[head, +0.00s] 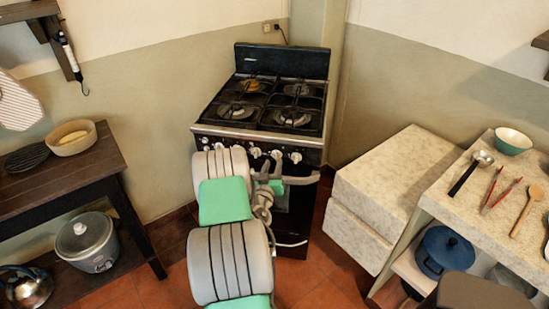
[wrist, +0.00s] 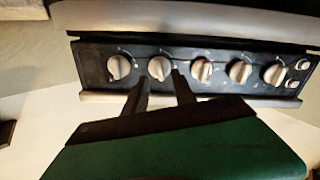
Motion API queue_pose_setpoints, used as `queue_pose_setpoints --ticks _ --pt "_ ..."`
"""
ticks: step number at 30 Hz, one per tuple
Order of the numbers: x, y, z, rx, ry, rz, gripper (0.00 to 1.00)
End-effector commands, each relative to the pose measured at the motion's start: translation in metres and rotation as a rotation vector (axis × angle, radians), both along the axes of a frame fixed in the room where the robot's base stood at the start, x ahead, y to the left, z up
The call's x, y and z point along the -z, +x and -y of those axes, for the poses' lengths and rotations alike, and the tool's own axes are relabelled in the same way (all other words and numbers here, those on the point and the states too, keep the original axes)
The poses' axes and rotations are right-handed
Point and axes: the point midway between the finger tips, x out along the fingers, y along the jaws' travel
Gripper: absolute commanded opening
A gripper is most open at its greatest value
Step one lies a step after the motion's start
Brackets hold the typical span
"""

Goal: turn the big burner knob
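The stove (head: 265,100) has a row of pale knobs along its dark front panel. The wrist view shows the panel close up, with a leftmost knob (wrist: 119,67), a second knob (wrist: 160,68), a middle knob (wrist: 201,71), and more to the right. No label I can read tells which is the big burner knob. My gripper (wrist: 160,79) is open, its two dark fingers apart just below and to either side of the second knob. I cannot tell whether they touch it. In the head view, my arm hides part of the panel and the oven door.
Two small buttons (wrist: 302,64) sit at the panel's right end. A stone-coloured block (head: 395,180) and a counter (head: 455,200) with utensils stand right of the stove. A dark wooden table (head: 60,180) stands to the left. Some tiled floor is clear.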

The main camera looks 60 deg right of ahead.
Motion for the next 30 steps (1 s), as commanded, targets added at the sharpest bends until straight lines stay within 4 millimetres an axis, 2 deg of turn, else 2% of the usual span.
queue_pose_setpoints --ticks 3,6,14,25,30 --pt "-0.002 0.003 0.019 0.002 0.001 0.0 0.32" --pt "-0.001 0.006 0.027 0.0 0.0 -0.002 0.32" --pt "0.0 0.008 0.029 -0.001 0.0 -0.002 0.32" --pt "0.0 0.007 0.029 -0.001 0.0 -0.002 0.02" --pt "0.0 0.007 0.029 -0.001 0.0 -0.002 0.0"
